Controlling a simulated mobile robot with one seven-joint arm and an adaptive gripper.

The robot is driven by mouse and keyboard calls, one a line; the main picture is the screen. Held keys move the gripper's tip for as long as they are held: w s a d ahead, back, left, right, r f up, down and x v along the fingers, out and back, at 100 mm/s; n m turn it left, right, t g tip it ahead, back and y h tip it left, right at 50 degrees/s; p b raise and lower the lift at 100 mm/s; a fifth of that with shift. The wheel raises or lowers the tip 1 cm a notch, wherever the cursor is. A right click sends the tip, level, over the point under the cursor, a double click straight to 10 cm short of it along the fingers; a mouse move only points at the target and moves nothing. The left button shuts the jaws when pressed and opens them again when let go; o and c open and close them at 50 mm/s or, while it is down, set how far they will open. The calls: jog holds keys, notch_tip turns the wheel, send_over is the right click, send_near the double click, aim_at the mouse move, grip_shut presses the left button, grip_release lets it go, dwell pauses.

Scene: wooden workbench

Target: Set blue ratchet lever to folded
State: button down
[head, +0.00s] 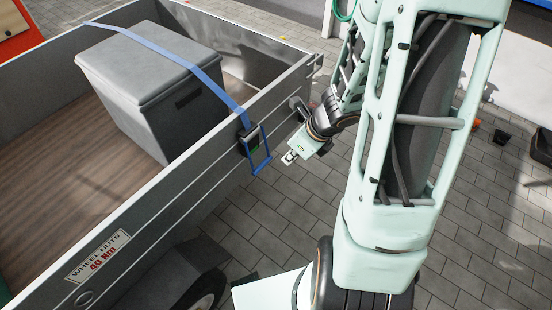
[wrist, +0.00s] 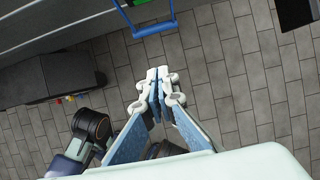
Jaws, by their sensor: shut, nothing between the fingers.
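The blue ratchet lever (head: 268,151) is a U-shaped blue handle on a dark ratchet body (head: 248,137) at the outer face of the trailer's side wall. It hangs low and appears to stand out from the wall; its exact angle is hard to tell. In the wrist view the blue lever (wrist: 154,30) shows at the top edge, beyond my fingertips, with part of the ratchet cut off. My gripper (head: 289,158) is just right of the lever, apart from it. In the wrist view my gripper (wrist: 157,76) has its fingertips together, with nothing between them.
A blue strap (head: 172,56) runs over a grey lidded box (head: 140,90) in the trailer. The trailer's side wall (head: 180,185) is beside my gripper. Paving (head: 300,215) lies open below. A dark object (head: 541,146) stands far right.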

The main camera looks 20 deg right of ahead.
aim_at(266, 164)
jog(key=w+a+r+b+x, duration=0.1)
jog(key=b+x, duration=0.5)
jog(key=x, duration=0.6)
jog(key=shift+w+a+f, duration=0.3)
jog(key=shift+w+a, duration=0.05)
jog(key=shift+w, duration=0.3)
jog(key=shift+w, duration=0.1)
jog(key=shift+w+a+f+b, duration=0.35)
jog(key=shift+w, duration=0.1)
jog(key=shift+s+r, duration=0.1)
